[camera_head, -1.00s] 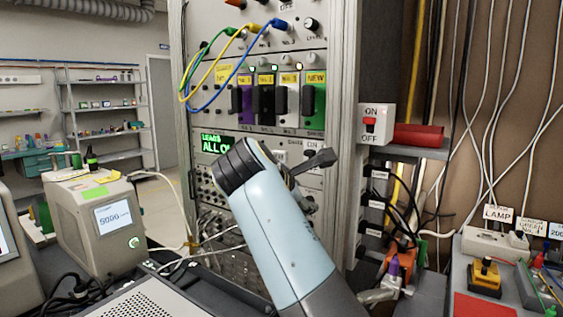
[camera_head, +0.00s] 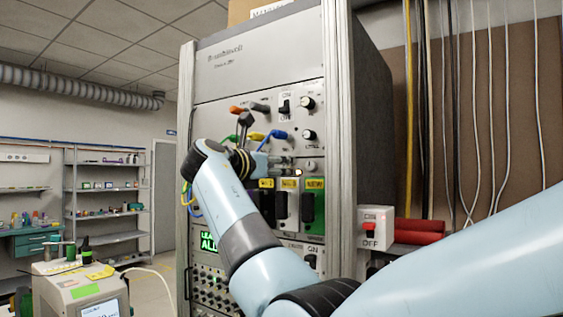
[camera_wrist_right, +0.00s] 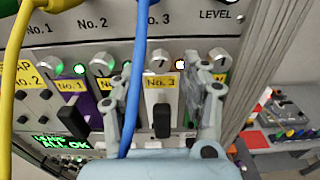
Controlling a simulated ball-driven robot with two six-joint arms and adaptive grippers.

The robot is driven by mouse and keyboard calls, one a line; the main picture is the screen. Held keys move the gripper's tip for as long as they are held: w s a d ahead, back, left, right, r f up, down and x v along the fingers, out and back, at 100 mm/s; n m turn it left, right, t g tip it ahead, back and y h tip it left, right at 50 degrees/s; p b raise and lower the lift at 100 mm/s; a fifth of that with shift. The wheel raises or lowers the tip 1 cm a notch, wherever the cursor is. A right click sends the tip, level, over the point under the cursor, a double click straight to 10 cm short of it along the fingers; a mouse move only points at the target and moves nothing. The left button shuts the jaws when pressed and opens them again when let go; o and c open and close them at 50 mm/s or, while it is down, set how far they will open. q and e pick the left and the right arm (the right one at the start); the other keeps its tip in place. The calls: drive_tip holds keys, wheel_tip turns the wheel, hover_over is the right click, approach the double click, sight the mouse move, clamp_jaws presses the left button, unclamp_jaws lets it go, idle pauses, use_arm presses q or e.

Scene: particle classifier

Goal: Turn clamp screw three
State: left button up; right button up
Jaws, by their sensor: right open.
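Clamp screw three (camera_wrist_right: 160,58) is a round silver knob above the yellow "No. 3" label and white module (camera_wrist_right: 163,93) in the right wrist view. My right gripper (camera_wrist_right: 158,66) is open, with one finger on each side of that screw. I cannot tell whether the fingers touch it. In the head view my right gripper (camera_head: 287,165) is at the module row and hides the screw. My left gripper is not in view.
Blue (camera_wrist_right: 136,85) and yellow (camera_wrist_right: 12,70) cables hang close to the gripper. The purple No. 1 module (camera_wrist_right: 78,100) sits to the left. An ON/OFF switch box (camera_head: 374,229) is on the rack's right side. A "LEVEL" knob is above right.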

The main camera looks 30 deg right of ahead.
drive_tip(key=shift+x, duration=1)
drive_tip(key=shift+a, duration=0.1)
drive_tip(key=shift+c, duration=0.4)
clamp_jaws()
